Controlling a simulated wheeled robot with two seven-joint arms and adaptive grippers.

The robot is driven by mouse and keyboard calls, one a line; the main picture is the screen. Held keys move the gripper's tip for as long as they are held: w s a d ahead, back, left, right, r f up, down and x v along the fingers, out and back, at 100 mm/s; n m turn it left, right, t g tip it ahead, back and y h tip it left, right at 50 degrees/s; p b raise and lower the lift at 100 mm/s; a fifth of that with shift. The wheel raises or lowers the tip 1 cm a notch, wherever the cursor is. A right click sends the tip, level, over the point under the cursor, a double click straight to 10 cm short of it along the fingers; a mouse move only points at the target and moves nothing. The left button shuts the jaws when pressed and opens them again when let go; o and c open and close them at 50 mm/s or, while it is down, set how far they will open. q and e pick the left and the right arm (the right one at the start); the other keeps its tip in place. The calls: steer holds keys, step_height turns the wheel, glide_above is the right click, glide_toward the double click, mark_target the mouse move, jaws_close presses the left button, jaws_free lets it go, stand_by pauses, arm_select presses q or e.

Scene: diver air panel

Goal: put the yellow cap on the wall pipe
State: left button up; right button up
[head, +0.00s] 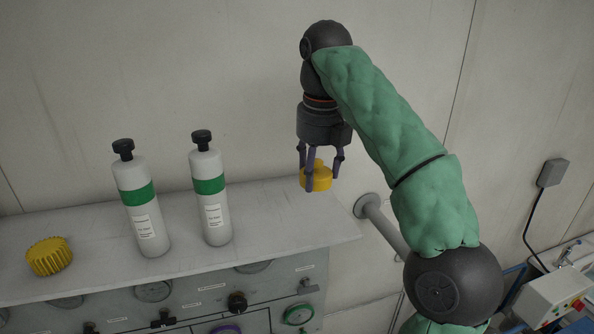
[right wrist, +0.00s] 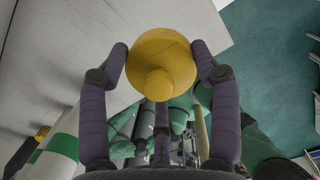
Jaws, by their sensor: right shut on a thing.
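My right gripper (head: 317,172) is shut on a yellow cap (head: 322,181), fingers pointing down, near the shelf's right end. I cannot tell whether the cap touches the shelf. In the right wrist view the cap (right wrist: 163,62) sits between the fingertips, its round knob towards the camera. The grey wall pipe (head: 388,232) comes out of a round flange on the wall, right of the shelf and lower than the cap in the picture. My right arm hides the pipe's near end. My left gripper is not in view.
A ribbed yellow cap-like piece (head: 49,257) lies at the left on the shelf (head: 275,213). Two white bottles with green bands (head: 140,205) (head: 210,195) stand on it. Gauges and valves line the panel front (head: 200,292) below. A white control box (head: 550,297) is at the lower right.

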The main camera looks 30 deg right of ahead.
steer(key=s+d+f+m+g+h, duration=0.1)
steer(key=s+d+f+m, duration=0.35)
steer(key=s+d, duration=0.5)
steer(key=s+d+f+m, duration=0.3)
steer(key=s+d+m, duration=0.3)
steer(key=d, duration=0.7)
steer(key=shift+s+f+b, duration=0.15)
steer(key=shift+f+b, duration=1.6)
steer(key=shift+f, duration=1.2)
steer(key=shift+f, duration=0.1)
steer(key=shift+f+b, duration=1.05)
steer(key=shift+f, duration=0.55)
steer(key=o, duration=1.1)
steer(key=shift+c, duration=0.2)
